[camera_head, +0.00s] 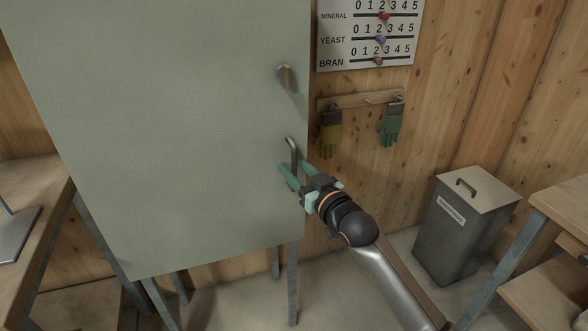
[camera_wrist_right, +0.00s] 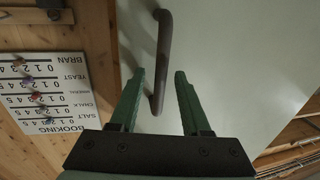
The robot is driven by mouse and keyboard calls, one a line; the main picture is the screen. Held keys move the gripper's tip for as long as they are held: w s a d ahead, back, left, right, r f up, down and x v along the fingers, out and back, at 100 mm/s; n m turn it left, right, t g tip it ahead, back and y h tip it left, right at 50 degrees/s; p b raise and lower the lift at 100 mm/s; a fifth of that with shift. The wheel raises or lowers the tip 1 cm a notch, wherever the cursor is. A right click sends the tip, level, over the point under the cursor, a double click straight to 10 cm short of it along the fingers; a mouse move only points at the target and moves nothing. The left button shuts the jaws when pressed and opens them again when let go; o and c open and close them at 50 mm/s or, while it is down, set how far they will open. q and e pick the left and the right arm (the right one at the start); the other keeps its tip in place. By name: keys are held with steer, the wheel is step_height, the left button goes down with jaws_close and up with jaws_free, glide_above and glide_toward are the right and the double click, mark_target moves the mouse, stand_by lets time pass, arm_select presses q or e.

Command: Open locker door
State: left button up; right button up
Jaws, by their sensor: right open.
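The grey-green locker door (camera_head: 170,130) fills the left half of the head view and looks shut. Its bar handle (camera_head: 293,152) is near the door's right edge. In the right wrist view the dark handle (camera_wrist_right: 164,45) runs down between the open fingers (camera_wrist_right: 159,75), with a gap on both sides. My left gripper is not in view.
A grey lidded bin (camera_head: 462,230) stands on the floor at right, beside a wooden bench (camera_head: 565,205). Gloves (camera_head: 390,124) hang on the wall rack under a dosing board (camera_head: 368,35). A wooden table (camera_head: 30,190) is at left. Some floor is free below my right arm.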

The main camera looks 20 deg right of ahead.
steer(key=shift+w+a, duration=0.1)
steer(key=shift+w, duration=0.3)
jaws_close()
stand_by(1.3)
